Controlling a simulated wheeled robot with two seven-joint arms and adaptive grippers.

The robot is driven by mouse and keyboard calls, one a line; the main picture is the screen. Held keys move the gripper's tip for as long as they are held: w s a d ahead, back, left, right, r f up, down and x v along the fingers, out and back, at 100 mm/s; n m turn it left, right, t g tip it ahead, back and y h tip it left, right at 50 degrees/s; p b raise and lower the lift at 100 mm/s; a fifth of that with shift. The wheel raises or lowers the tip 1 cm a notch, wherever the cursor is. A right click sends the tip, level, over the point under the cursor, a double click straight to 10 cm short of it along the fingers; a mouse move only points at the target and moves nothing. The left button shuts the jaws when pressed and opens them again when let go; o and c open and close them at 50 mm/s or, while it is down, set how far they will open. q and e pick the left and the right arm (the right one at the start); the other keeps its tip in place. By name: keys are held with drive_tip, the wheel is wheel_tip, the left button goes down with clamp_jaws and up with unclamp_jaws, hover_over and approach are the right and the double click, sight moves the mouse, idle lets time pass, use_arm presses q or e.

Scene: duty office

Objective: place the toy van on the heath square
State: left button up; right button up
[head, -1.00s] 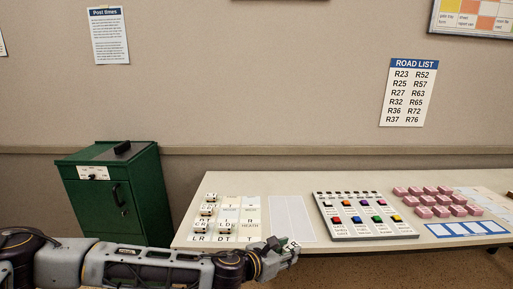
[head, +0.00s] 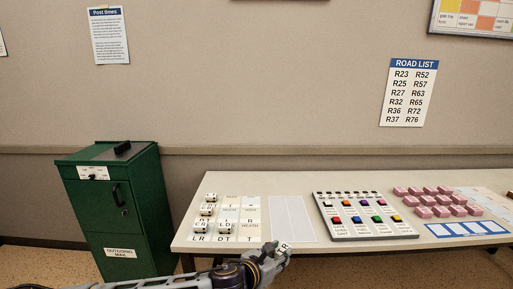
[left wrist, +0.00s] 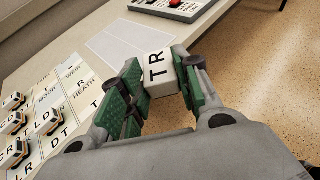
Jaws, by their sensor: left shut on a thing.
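My left gripper (head: 272,256) is shut on the toy van (left wrist: 156,70), a white block with the letters TR on it. In the left wrist view the van sits between the green finger pads of the gripper (left wrist: 160,84). In the head view the van (head: 284,246) is at the table's front edge, just right of the lettered squares. The heath square (head: 251,230) is a pale card at the right front of the grid, with nothing seen standing on it. It also shows in the left wrist view (left wrist: 86,87), left of the gripper. My right gripper is not in view.
Several other small white vans (head: 206,211) stand on the left squares of the grid. A blank pale sheet (head: 291,217) lies right of the grid, then a panel of coloured buttons (head: 364,216) and pink blocks (head: 436,202). A green cabinet (head: 118,205) stands left of the table (head: 187,237).

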use_arm(q)
drive_tip(key=shift+a+f, duration=0.2)
drive_tip(key=shift+f, duration=0.05)
drive_tip(key=shift+a+f+n+y, duration=0.3)
drive_tip(key=shift+a+n+y, duration=0.1)
drive_tip(key=shift+y, duration=0.1)
drive_tip(key=s+a+f+n+t+y, duration=0.1)
drive_tip(key=s+a+f+n+y, duration=0.1)
drive_tip(key=a+f, duration=0.4)
drive_tip(key=s+a+f+n+t+y, duration=0.1)
drive_tip(key=s+a+f+n+y, duration=0.2)
drive_tip(key=a+f+n+y, duration=0.1)
drive_tip(key=shift+s+a+f+n+t+y, duration=0.35)
drive_tip(key=shift+a+f+y, duration=0.35)
drive_tip(key=shift+a+f, duration=0.45)
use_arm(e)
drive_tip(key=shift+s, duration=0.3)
